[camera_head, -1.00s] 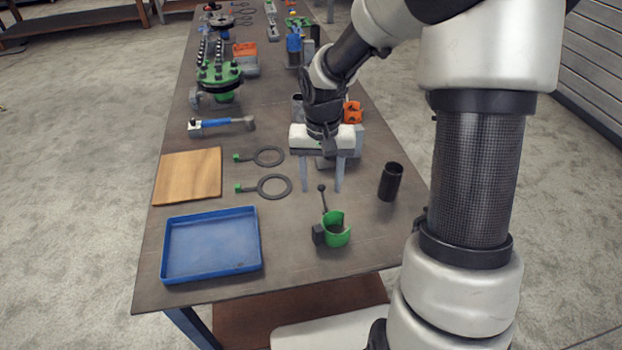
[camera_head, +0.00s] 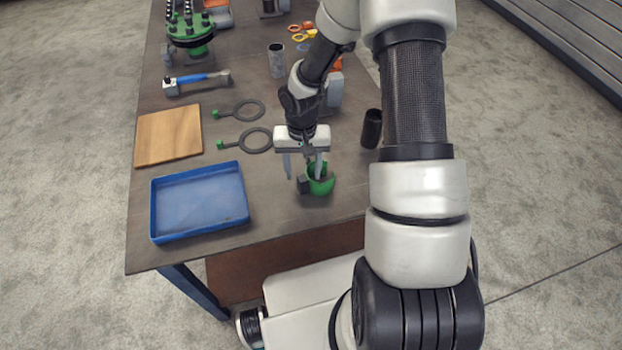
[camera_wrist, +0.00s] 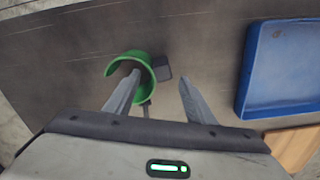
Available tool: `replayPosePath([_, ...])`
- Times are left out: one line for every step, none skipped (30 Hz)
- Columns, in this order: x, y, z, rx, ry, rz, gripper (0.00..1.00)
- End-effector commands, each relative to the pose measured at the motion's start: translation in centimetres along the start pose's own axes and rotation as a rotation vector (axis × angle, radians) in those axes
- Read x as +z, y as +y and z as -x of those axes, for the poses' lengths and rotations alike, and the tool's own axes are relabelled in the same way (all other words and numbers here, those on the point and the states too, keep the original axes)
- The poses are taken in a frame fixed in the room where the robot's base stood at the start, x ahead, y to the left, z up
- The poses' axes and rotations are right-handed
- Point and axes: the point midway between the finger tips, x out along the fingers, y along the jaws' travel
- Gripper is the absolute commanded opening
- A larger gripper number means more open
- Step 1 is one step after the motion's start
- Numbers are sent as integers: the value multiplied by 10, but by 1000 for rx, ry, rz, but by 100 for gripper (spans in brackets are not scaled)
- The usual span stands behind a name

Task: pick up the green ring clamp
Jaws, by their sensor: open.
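The green ring clamp (camera_head: 320,184) is a green C-shaped band with a dark grey block on its left side in the head view. It lies near the front edge of the table. My gripper (camera_head: 304,172) is open, with its two fingers pointing down around the clamp's near area. In the wrist view the clamp (camera_wrist: 123,68) is at upper left, its dark block to the right. There the left finger of my gripper (camera_wrist: 156,84) overlaps the green band and the right finger stands clear of it. I cannot tell whether the finger touches the clamp.
A blue tray (camera_head: 200,203) lies left of the clamp, and a wooden board (camera_head: 168,136) behind it. Two dark rings with green ends (camera_head: 244,142) lie behind the clamp. A black cylinder (camera_head: 371,128) stands at the right. Bare table separates tray and clamp.

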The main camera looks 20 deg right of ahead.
Motion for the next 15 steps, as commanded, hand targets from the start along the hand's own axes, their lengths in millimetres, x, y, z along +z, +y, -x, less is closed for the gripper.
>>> replayPosePath([2, 0, -8, 1, -6, 0, 50])
replayPosePath([3, 0, -13, 1, -5, 1, 50])
replayPosePath([2, 0, -20, 1, -4, 0, 50])
replayPosePath([2, 0, -23, 1, -3, 0, 50])
replayPosePath([2, 0, -26, 1, -2, 0, 50])
replayPosePath([2, 0, -30, 0, -2, 0, 50])
replayPosePath([2, 0, -32, 0, -2, -1, 50])
replayPosePath([2, 0, -33, 0, -1, -1, 50])
replayPosePath([1, 0, -34, 0, 0, -1, 50])
replayPosePath([1, 0, -35, 0, 0, -1, 50])
replayPosePath([1, 0, -35, 0, 0, -1, 50])
replayPosePath([1, 0, -34, 1, 0, -1, 50])
replayPosePath([1, 0, -34, 1, 0, -1, 50])
replayPosePath([1, 0, -34, 0, 0, -1, 50])
replayPosePath([1, 0, -34, 1, 0, -1, 50])
